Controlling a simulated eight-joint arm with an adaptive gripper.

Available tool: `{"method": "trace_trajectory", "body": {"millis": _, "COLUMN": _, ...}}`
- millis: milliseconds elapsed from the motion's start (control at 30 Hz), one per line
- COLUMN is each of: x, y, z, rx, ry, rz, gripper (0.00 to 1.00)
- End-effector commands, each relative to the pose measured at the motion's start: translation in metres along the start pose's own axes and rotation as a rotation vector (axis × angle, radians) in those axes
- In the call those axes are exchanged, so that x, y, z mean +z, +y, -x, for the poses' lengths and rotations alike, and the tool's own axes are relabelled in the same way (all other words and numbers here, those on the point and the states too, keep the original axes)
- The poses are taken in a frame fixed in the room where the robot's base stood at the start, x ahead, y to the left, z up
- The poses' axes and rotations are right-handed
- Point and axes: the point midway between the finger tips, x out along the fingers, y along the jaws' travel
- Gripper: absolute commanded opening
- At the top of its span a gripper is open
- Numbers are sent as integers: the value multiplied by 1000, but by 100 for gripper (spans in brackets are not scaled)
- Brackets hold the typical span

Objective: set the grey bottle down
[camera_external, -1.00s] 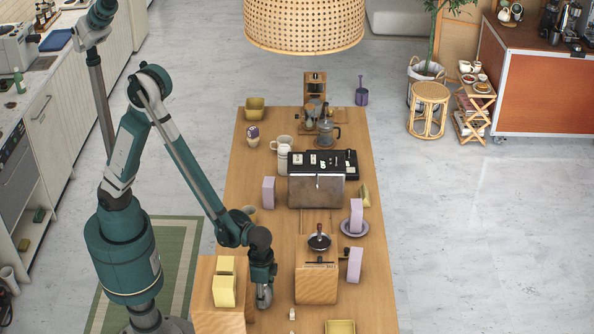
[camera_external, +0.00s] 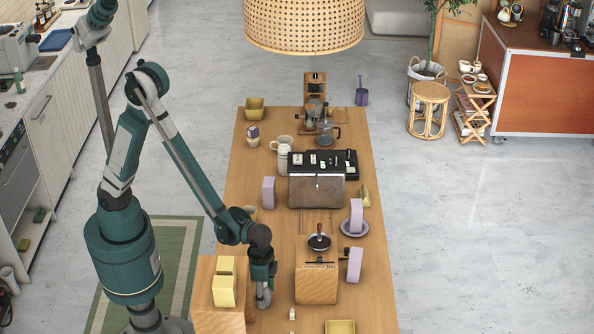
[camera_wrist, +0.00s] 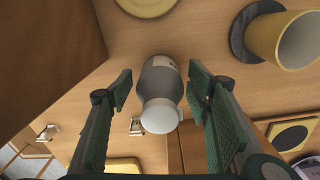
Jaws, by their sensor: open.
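The grey bottle (camera_wrist: 158,77) with a pale, rounded top stands between the fingers of my gripper (camera_wrist: 160,90) in the wrist view. The fingers are open, with a gap visible on each side of the bottle. In the external view my gripper (camera_external: 262,284) points down over the near part of the wooden table, with the grey bottle (camera_external: 264,298) low at its fingers. The bottle looks upright on the table; its base is hard to make out.
A wooden box (camera_external: 218,318) with yellow blocks (camera_external: 224,290) is close on the left. A wooden grinder box (camera_external: 317,287) is on the right. A yellow cup (camera_wrist: 292,40) and a yellow dish (camera_wrist: 148,5) show in the wrist view. A yellow tray (camera_external: 340,327) sits at the near edge.

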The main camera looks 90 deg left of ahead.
Motion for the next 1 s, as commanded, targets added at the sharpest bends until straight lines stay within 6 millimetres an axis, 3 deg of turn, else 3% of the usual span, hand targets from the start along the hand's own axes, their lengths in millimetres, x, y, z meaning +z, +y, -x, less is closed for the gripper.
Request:
{"method": "trace_trajectory", "body": {"millis": 733, "x": 1, "y": 0, "z": 85, "rx": 0, "ry": 0, "rz": 0, "gripper": 49}}
{"method": "trace_trajectory", "body": {"millis": 1000, "x": 1, "y": 0, "z": 105, "rx": 0, "ry": 0, "rz": 0, "gripper": 49}}
